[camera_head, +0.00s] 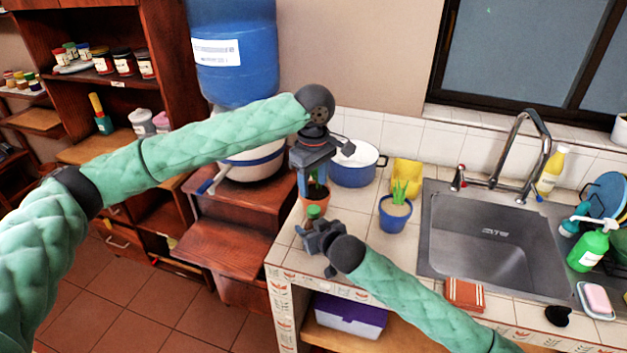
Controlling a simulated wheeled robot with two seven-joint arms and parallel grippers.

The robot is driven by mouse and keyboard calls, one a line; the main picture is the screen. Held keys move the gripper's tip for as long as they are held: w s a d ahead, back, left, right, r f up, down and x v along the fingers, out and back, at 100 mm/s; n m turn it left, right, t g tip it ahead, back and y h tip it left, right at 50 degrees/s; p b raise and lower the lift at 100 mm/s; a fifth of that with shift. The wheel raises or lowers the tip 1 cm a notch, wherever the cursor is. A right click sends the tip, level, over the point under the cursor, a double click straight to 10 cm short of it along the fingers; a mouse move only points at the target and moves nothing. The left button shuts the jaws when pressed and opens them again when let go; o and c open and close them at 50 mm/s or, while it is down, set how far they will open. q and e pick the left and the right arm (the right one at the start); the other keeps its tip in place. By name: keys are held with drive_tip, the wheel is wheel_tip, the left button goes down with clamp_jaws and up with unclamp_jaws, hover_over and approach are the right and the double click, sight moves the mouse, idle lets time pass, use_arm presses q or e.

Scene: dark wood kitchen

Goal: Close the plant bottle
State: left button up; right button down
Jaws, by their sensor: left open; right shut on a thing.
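A small green-topped thing (314,212), likely the plant bottle, shows just above my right gripper (314,238) near the counter's left edge. My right gripper is shut on it; its body is mostly hidden by the gripper, so I cannot tell whether its top is a fitted cap. My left gripper (313,178) is higher up, open and pointing down.
A blue pot with a plant (394,222), a yellow holder (406,174) and a blue cooking pot (352,171) stand on the tiled counter. The sink (490,245) is at right. A red cloth (464,294) lies in front of it. Bare tiles lie between the blue plant pot and sink.

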sight(313, 209)
use_arm(q)
drive_tip(key=shift+n, duration=0.3)
drive_tip(key=shift+f, duration=4)
drive_tip(key=c, duration=1)
